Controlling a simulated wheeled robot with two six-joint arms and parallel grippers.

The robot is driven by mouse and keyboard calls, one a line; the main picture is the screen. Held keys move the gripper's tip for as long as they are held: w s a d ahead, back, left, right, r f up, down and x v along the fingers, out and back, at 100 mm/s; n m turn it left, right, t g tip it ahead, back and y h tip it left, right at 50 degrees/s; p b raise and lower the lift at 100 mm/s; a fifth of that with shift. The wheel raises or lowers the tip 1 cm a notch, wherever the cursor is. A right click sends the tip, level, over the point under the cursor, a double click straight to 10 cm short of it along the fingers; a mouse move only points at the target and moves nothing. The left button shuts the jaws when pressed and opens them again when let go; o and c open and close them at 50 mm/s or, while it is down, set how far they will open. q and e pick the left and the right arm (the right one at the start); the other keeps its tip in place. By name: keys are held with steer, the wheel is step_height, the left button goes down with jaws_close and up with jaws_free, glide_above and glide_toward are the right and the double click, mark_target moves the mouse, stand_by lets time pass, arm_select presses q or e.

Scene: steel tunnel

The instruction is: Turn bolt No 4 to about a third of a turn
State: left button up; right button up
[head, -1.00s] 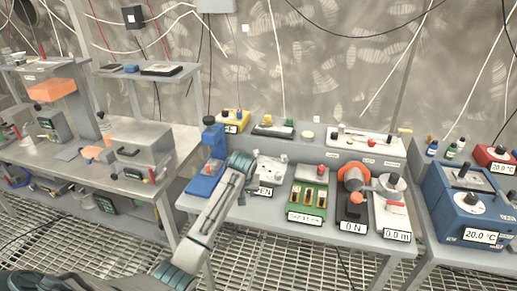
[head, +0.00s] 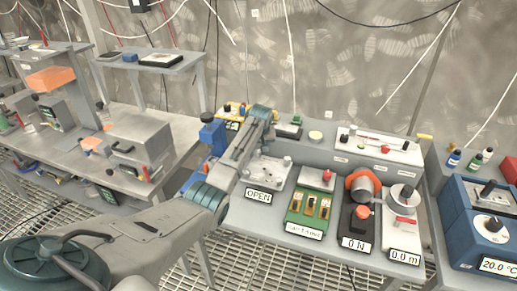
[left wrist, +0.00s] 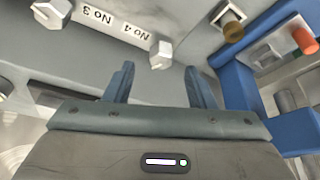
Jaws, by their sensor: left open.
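Bolt No 4 (left wrist: 160,55) is a pale hexagonal head in the left wrist view, beside its white label "No 4" (left wrist: 133,31). My left gripper (left wrist: 160,66) is open. Its two fingers point toward the bolt, which appears centred between the tips and slightly beyond them. I cannot tell the depth between tips and bolt. Bolt No 3 (left wrist: 52,13) is at the upper left with its own label. In the head view a pale plate with several knobs (head: 266,171) stands behind an "OPEN" sign (head: 258,196). My left wrist (head: 260,115) is above it and hides part of the bench.
A blue device (left wrist: 240,85) is close to the right finger in the left wrist view. In the head view, a green board (head: 308,207), a black "0 N" device (head: 357,224) and a "0.0 m" device (head: 402,232) stand to the right. Cables hang behind.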

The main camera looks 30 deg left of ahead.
mark_target(258, 151)
arm_select(q)
steer(key=shift+x, duration=1.1)
steer(key=shift+a+f, duration=0.15)
steer(key=shift+f, duration=0.3)
steer(key=shift+w+f, duration=0.15)
steer(key=shift+f, duration=0.05)
steer(key=shift+r, duration=0.1)
steer(key=c, duration=1)
